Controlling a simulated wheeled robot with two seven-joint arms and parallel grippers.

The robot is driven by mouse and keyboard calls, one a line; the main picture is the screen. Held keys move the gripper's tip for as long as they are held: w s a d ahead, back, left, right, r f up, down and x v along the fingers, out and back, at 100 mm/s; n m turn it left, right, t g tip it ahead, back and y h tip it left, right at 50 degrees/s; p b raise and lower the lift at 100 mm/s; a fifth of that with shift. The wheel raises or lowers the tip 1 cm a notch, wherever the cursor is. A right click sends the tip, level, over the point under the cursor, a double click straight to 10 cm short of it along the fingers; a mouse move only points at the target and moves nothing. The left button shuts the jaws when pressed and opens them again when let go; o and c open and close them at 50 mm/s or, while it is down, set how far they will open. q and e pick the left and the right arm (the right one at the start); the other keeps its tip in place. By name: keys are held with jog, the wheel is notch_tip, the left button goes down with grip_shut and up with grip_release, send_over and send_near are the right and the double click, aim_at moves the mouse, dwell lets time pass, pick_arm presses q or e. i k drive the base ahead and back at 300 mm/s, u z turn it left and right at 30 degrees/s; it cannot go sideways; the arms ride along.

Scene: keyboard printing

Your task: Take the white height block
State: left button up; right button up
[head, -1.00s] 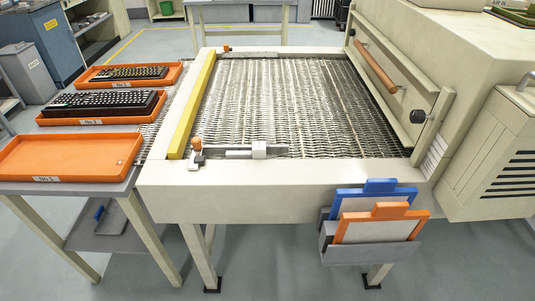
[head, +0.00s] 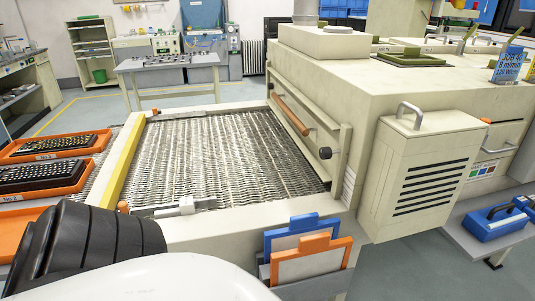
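A small whitish block (head: 187,205) sits on the grey slide at the front rim of the wire-mesh bed (head: 225,150). A stack of thin white pieces (head: 348,187) stands against the machine's near corner, right of the bed. I cannot tell for certain which of them is the white height block. A black and white arm part of mine fills the lower left foreground and covers part of the trays and the bed's front left corner. Neither of my grippers shows, so nothing is seen held.
Orange trays (head: 70,146) with keyboards stand left of the bed. Blue and orange framed panels (head: 312,262) hang in a holder on the front. The beige machine (head: 345,75) and its louvred box (head: 425,180) fill the right. A blue case (head: 490,226) lies on a low table.

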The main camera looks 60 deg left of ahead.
aim_at(186, 205)
jog(key=z, duration=0.7)
jog(key=k, duration=1.35)
jog(key=u, duration=0.6)
